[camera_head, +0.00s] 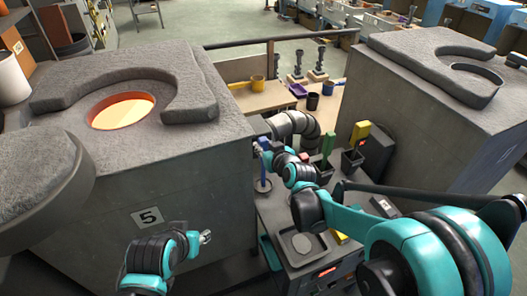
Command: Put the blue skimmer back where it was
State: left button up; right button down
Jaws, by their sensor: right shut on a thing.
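The left furnace (180,180) has a glowing round opening (122,110). A cart (275,215) stands between it and the right furnace (420,110). On the cart are a green-handled tool (327,148) and a yellow-handled tool (360,132) in dark holders. A grey duct (296,124) stands behind.

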jog(key=shift+f, duration=0.35)
jog(key=shift+f, duration=0.2)
jog(key=c, duration=1.3)
grip_release()
jog(key=shift+r, duration=0.15)
jog(key=shift+s+d+r, duration=0.1)
jog(key=shift+s+r, duration=0.1)
jog(key=p+v, duration=0.4)
jog(key=v, duration=0.8)
jog(key=s+d+f+m+g+h, duration=0.1)
jog(key=s+d+m+g+h, duration=0.1)
jog(key=s+d, duration=0.5)
jog(key=s+d+f+m+g+h, duration=0.2)
jog(key=s+d, duration=0.4)
jog(key=s, duration=0.7)
jog(key=shift+d+f+g+h, duration=0.35)
jog(key=shift+g+h, duration=0.15)
jog(key=shift+g, duration=0.3)
